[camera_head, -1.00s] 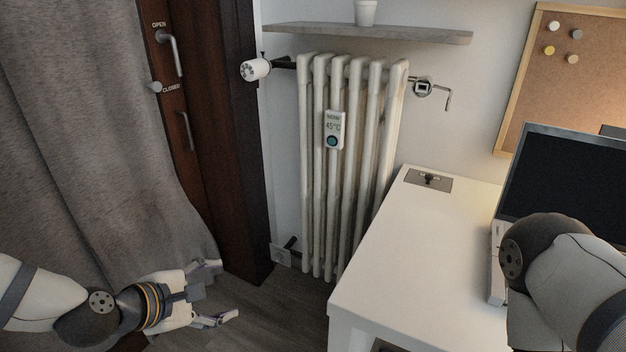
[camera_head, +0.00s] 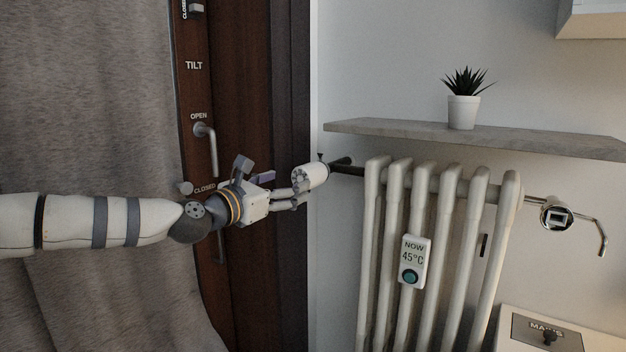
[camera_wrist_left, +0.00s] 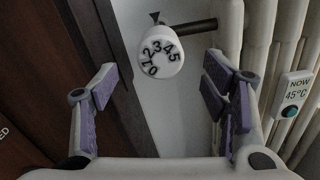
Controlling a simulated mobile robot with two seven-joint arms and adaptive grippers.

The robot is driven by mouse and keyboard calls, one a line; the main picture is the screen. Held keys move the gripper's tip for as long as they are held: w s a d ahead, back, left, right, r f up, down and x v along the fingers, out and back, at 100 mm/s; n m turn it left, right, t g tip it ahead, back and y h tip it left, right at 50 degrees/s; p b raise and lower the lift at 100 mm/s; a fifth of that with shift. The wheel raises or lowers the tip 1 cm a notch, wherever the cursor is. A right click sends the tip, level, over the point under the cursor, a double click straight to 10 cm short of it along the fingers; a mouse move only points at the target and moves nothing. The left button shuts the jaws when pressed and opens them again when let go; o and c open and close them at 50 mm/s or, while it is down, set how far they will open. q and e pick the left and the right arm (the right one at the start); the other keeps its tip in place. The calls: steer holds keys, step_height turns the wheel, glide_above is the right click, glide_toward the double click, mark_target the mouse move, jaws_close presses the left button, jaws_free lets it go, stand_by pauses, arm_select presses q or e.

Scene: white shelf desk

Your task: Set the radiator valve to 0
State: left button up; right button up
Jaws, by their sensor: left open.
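The radiator valve (camera_head: 311,177) is a white round knob on a dark pipe at the upper left of the radiator (camera_head: 400,230). In the left wrist view its face (camera_wrist_left: 160,57) shows the digits 0 to 5, and a dark triangular marker (camera_wrist_left: 154,17) sits above it, closest to the 3. My left gripper (camera_head: 284,190) is open and empty, just left of the valve in the head view. In the left wrist view the purple-padded fingers (camera_wrist_left: 160,92) are spread wide, with the knob ahead between their lines and apart from them. My right gripper is out of view.
A wall shelf (camera_head: 400,131) with a potted plant (camera_head: 463,105) hangs above the radiator. The display (camera_head: 413,260) on the radiator reads 45°C. A dark wooden door frame (camera_head: 270,90) with a handle (camera_head: 207,145) and a grey curtain (camera_head: 90,120) stand left, close behind my left arm.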

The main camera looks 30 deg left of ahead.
mark_target(300, 179)
arm_select(q)
steer(key=w, duration=0.5)
steer(key=w+d+b, duration=0.1)
steer(key=w, duration=0.1)
steer(key=shift+w+f, duration=0.2)
steer(key=shift+f, duration=0.2)
steer(key=shift+w+r, duration=0.15)
steer(key=shift+w, duration=0.2)
steer(key=c, duration=1.1)
